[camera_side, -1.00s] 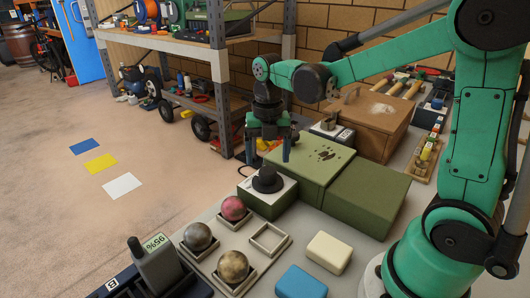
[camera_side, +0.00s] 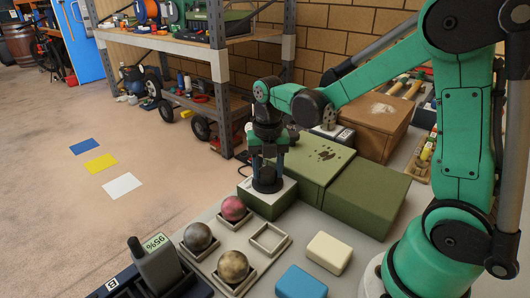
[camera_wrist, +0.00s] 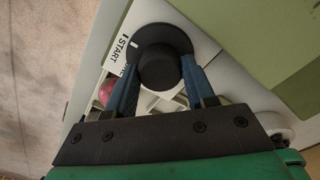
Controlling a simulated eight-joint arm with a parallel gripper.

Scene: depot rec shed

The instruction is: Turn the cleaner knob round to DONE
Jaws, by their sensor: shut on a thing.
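The cleaner knob (camera_side: 267,181) is black and round, on the white-topped front block of the green cleaner (camera_side: 312,162). In the wrist view the knob (camera_wrist: 158,62) has a wide base and a raised middle, and a white mark on its base points to the upper left, near the word START (camera_wrist: 121,47). More lettering beside it is partly covered by a finger, and DONE cannot be read. My gripper (camera_side: 267,168) points down over the knob. In the wrist view its blue fingers (camera_wrist: 158,75) are shut on the knob, one on each side.
A tray (camera_side: 213,262) in front of the cleaner holds a red ball (camera_side: 232,208), a grey ball (camera_side: 197,236) and a brownish ball (camera_side: 233,265), with one empty square. A cream block (camera_side: 328,252) and a blue block (camera_side: 301,283) lie to the right. A wooden box (camera_side: 373,118) stands behind.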

